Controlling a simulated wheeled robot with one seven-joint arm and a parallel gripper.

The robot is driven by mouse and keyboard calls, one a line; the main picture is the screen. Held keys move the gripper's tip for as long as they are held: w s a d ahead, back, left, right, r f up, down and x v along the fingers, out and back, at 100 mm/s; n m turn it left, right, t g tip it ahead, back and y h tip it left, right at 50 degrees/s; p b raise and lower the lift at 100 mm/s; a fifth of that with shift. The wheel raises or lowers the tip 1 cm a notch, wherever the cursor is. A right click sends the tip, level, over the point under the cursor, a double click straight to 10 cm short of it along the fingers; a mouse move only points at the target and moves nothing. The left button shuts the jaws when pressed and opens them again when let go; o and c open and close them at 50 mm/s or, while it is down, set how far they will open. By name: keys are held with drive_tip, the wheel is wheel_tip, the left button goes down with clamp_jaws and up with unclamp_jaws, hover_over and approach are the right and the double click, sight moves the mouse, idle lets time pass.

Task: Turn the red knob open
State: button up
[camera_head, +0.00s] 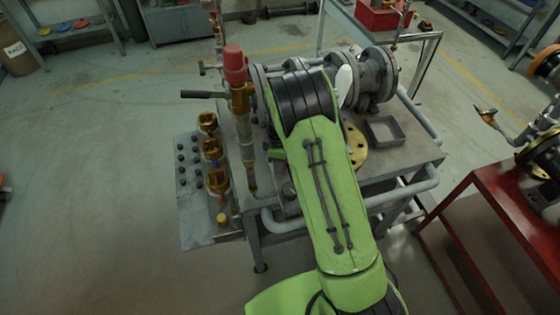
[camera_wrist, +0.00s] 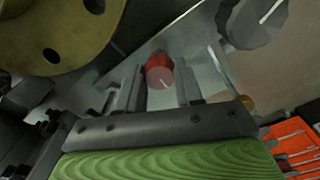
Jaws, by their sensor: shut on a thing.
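The red knob (camera_wrist: 159,70) is in the upper middle of the wrist view, small and round, with a pale mark on its face. It sits against a grey metal plate. My gripper (camera_wrist: 160,80) reaches up from the bottom of the wrist view, one finger on each side of the red knob, shut on it. How far the fingers overlap the knob is hard to tell. In the head view my green arm reaches over the workbench (camera_head: 405,160) and hides my gripper and this knob.
A grey knob (camera_wrist: 252,22) with a white line is to the right of the red one. A brass flange (camera_wrist: 50,30) is close at upper left. In the head view, a red-topped vertical pipe (camera_head: 235,65) stands left of my arm; a red table (camera_head: 495,215) is at right.

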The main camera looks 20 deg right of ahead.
drive_tip(key=shift+r, duration=0.1)
drive_tip(key=o, duration=1)
drive_tip(key=shift+o, duration=0.2)
wheel_tip(320, 180, up, 16)
drive_tip(key=p, duration=0.2)
